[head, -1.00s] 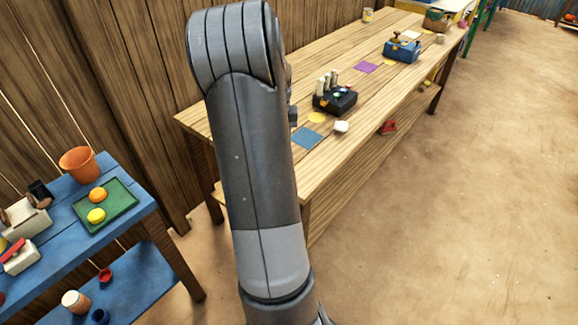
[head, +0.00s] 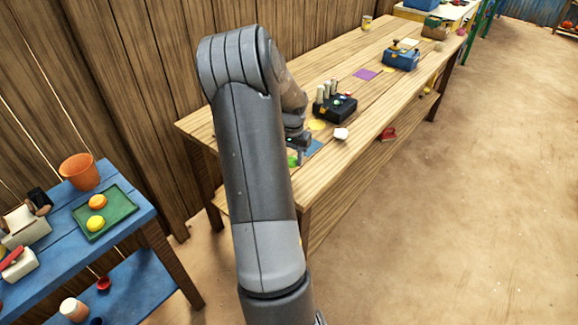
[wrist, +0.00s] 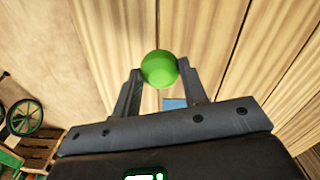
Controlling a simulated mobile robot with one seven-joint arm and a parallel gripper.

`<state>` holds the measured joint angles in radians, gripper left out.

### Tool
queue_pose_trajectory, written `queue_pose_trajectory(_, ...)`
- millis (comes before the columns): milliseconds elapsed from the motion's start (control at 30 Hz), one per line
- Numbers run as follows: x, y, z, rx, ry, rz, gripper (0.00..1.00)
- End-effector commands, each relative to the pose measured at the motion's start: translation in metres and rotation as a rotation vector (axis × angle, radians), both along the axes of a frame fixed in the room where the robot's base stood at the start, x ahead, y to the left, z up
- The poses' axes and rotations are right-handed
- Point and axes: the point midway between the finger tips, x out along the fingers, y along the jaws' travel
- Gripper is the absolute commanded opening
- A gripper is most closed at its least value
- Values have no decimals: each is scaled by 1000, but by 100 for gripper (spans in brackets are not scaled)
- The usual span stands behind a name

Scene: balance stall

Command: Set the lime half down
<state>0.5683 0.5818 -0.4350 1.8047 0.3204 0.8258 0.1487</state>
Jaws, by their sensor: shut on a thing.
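The lime half (wrist: 159,69) is a round green thing between the fingertips of my gripper (wrist: 160,80) in the wrist view. My gripper is shut on it. In the head view, my gripper (head: 298,153) shows just right of my arm, over the near end of the long wooden table (head: 345,160). A bit of the green lime half (head: 292,160) shows below it, partly hidden by my arm. I cannot tell how far it is above the tabletop. A blue square (head: 314,147) lies right beside the gripper, and it also shows in the wrist view (wrist: 175,103).
A black box with pale cylinders (head: 335,106) stands behind the blue square. A blue side table (head: 130,233) with a green tray (head: 126,212) stands left.

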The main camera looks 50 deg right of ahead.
Motion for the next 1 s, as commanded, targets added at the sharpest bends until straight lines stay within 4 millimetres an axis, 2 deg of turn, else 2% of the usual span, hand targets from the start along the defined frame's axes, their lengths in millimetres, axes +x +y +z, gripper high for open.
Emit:
queue_pose_trajectory(100,9,2,-6,-1,0,-1,18)
queue_pose_trajectory(233,11,2,-13,-1,0,-1,18)
queue_pose_trajectory(467,10,2,-45,0,0,-1,18)
queue_pose_trajectory(833,11,2,-49,-1,-1,0,18)
queue_pose_trajectory(867,11,2,-49,-2,-1,0,41)
queue_pose_trajectory(1000,11,2,-49,-2,-1,0,52)
